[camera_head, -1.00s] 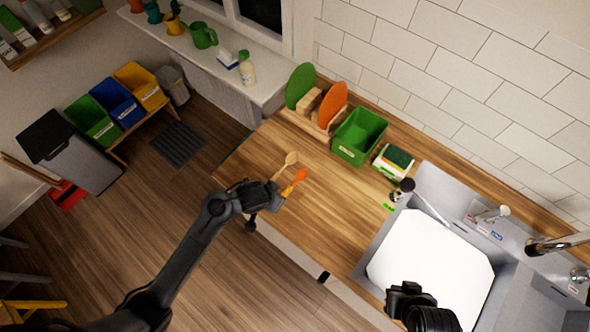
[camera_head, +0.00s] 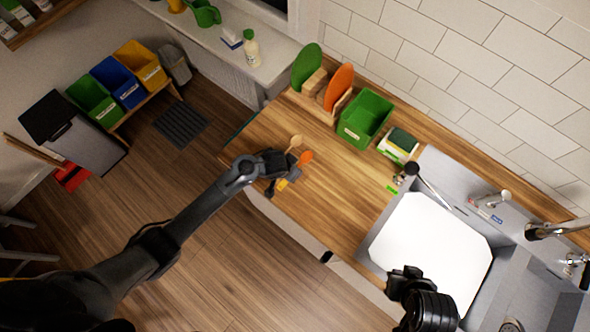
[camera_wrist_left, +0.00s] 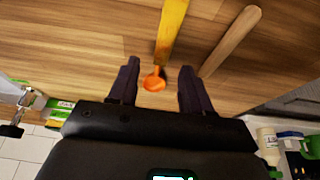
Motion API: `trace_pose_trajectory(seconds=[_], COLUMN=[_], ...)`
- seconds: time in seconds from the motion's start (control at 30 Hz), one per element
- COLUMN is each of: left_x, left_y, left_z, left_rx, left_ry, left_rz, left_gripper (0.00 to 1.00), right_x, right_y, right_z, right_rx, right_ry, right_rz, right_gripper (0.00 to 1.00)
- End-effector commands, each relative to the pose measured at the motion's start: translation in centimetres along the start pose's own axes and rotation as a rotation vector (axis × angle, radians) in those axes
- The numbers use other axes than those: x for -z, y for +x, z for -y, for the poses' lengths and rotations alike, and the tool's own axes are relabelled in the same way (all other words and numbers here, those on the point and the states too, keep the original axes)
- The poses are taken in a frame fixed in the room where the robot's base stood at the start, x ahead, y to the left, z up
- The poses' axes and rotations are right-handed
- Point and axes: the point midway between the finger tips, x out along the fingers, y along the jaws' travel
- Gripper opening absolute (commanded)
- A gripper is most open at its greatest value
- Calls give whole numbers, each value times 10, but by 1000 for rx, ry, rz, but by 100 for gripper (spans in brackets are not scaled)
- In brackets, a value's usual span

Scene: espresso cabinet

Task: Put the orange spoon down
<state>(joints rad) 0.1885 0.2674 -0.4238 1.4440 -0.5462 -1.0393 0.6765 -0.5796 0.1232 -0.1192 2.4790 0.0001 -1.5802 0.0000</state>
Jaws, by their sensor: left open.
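The orange spoon has an orange bowl (camera_head: 304,158) and a yellow-orange handle (camera_head: 282,185), and is near the left front part of the wooden counter. My left gripper (camera_head: 291,168) is over it with its jaws open. In the left wrist view the spoon (camera_wrist_left: 172,32) shows between the two spread fingers, with a gap on both sides. It appears to lie on the counter. My right gripper (camera_head: 406,274) is at the front edge of the sink; its jaws cannot be made out.
A plain wooden spoon (camera_head: 295,141) lies close beside the orange one. A green bin (camera_head: 365,118), a rack with green and orange boards (camera_head: 339,87) and a sponge holder (camera_head: 398,146) stand along the wall. The counter (camera_head: 335,205) right of the spoons is clear.

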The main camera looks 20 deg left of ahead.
Motion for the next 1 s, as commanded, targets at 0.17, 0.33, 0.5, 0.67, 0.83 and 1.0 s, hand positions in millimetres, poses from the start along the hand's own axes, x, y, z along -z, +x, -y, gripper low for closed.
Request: trace_pose_trajectory(seconds=[0.17,0.33,0.5,0.67,0.83,1.0], left_x=[1,0,1,1,1,1], left_y=[22,30,30,30,29,29], left_z=[1,1,1,1,0,1], left_rx=[1,1,1,1,1,1], left_ry=[1,1,1,1,1,1], left_rz=[0,0,-1,-1,-1,-1], left_gripper=[49,49,49,31,4,0], right_x=[0,0,0,0,0,-1], right_y=[2,2,2,2,2,2], right_z=[1,2,2,2,1,0], right_rx=[4,6,6,6,3,-1], right_ry=[4,7,6,6,2,-3], right_rz=[-2,-2,-2,-2,-2,-1], right_gripper=[0,0,0,0,0,0])
